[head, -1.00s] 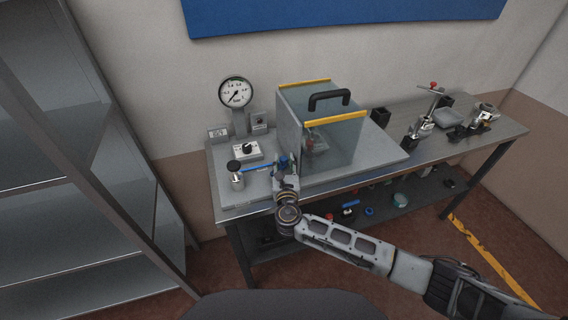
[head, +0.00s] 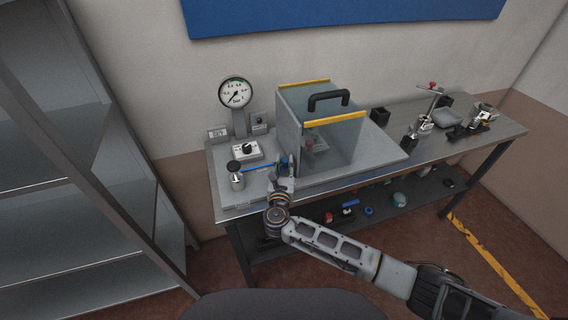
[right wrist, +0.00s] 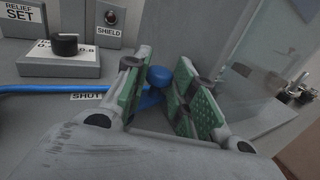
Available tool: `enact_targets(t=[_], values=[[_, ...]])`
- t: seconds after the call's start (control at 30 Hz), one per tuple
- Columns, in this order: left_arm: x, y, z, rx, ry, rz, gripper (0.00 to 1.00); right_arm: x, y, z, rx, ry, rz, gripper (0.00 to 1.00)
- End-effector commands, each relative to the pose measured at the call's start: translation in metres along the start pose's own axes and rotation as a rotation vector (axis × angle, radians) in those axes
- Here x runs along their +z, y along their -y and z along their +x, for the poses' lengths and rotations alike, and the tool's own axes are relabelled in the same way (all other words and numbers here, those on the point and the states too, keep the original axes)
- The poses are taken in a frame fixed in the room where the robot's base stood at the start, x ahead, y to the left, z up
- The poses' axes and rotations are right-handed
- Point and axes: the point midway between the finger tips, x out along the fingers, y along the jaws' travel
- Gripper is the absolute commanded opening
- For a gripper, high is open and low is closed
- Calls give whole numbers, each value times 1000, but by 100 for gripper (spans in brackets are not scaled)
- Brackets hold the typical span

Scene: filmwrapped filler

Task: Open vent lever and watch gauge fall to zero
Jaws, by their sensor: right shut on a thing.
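The pressure gauge (head: 235,92) is a round white dial on a grey post at the back left of the bench; its dark needle slants to the lower left, too small to read exactly. The blue vent lever (head: 282,161) is at the left of the clear-fronted box, partly hidden by my gripper. My right gripper (head: 287,168) is shut on it. In the right wrist view the lever's round blue knob (right wrist: 160,76) shows between the green finger pads, beside a "SHUT" label (right wrist: 87,96). My left gripper is not in view.
The box (head: 335,142) with yellow edges and a black handle stands just right of the gripper. A dial block (head: 246,150) sits behind. Metal fittings (head: 423,125) stand at the right.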

Motion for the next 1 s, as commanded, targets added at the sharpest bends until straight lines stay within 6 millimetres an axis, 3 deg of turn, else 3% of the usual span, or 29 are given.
enact_targets(t=[0.6,1.0], values=[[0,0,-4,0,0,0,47,0,1,-11,-308,0,1,2],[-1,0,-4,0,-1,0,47,1,2,-14,-381,1,1,2]])
